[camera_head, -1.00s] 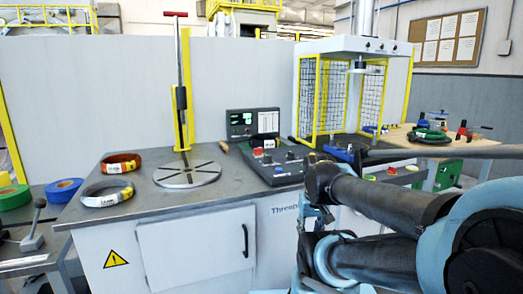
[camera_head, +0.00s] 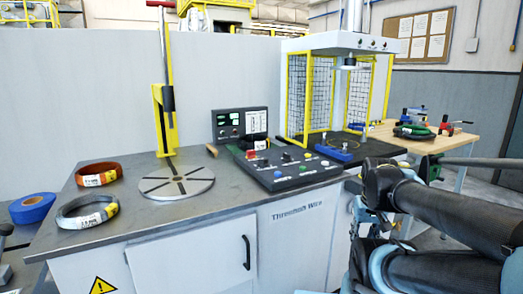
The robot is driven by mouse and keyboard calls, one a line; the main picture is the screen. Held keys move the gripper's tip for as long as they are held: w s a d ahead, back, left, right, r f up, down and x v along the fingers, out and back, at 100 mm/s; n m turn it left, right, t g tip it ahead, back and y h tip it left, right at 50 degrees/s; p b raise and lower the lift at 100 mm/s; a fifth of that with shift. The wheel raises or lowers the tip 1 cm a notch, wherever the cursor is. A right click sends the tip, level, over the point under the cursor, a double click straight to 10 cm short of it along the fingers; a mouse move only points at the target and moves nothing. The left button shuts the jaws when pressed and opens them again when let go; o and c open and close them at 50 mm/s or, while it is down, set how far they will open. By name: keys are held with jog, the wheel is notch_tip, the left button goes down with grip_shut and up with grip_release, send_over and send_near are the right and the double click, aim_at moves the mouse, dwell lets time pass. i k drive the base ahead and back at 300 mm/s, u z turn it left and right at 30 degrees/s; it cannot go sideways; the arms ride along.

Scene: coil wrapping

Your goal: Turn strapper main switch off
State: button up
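A dark control console (camera_head: 285,168) with several knobs and coloured buttons sits on the grey workbench. A red switch (camera_head: 257,155) with a white label stands at its left rear. A small display box (camera_head: 240,125) with lit readouts stands behind it. I cannot tell which of these controls is the strapper main switch or what position it is in. My arm (camera_head: 430,205) shows at the lower right, beside the bench and right of the console. My gripper cannot be made out in this view.
A round slotted turntable (camera_head: 176,183) with a yellow post is on the bench. An orange coil (camera_head: 99,174) and a grey coil (camera_head: 87,212) lie left of it. A yellow-framed mesh cage (camera_head: 308,98) stands behind the console. A wooden table (camera_head: 455,146) is at the right.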

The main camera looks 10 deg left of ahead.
aim_at(251, 155)
jog(key=k, duration=1.35)
jog(key=u, duration=0.65)
jog(key=i, duration=1)
